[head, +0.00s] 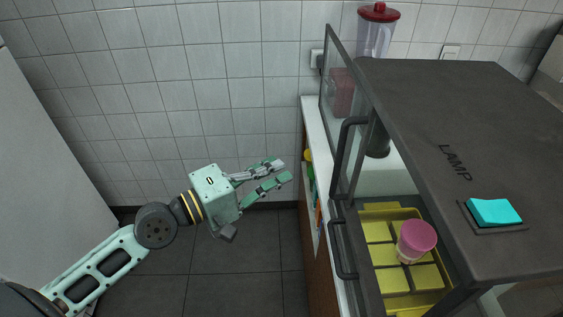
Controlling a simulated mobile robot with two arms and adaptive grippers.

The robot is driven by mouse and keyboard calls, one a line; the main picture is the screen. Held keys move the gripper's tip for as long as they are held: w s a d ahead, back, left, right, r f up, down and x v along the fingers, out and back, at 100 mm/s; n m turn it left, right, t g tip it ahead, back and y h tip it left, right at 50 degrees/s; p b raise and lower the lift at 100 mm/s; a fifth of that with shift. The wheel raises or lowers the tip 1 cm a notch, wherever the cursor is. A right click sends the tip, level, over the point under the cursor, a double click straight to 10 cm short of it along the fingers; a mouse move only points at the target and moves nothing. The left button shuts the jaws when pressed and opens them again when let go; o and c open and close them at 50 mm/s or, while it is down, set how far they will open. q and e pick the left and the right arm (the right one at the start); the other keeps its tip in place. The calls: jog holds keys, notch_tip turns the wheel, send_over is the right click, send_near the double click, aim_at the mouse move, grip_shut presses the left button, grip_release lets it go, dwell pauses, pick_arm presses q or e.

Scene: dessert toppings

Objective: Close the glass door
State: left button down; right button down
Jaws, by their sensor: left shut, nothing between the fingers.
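A glass door (337,85) with a dark frame stands swung out from the left side of the dark-topped case (465,110). A black bar handle (338,150) is on this door. A second black handle (338,250) sits lower and nearer, on the case's front side; I cannot tell how its panel stands. My left gripper (287,171) is left of the case and the door handles, apart from both. Its fingers are shut with nothing held, over the floor. My right gripper is not in view.
Inside the case are yellow bins (378,232) and a pink-lidded cup (415,241). A red-lidded blender (375,32) stands behind, near the tiled wall. A white panel (45,170) is at left. Floor between is clear.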

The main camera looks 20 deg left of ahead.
pick_arm(q)
jog(key=w+d+p, duration=0.3)
jog(key=d+p, duration=0.2)
jog(key=d, duration=0.2)
jog(key=shift+w+d+p, duration=0.25)
jog(key=shift+w+p, duration=0.1)
jog(key=shift+w, duration=0.1)
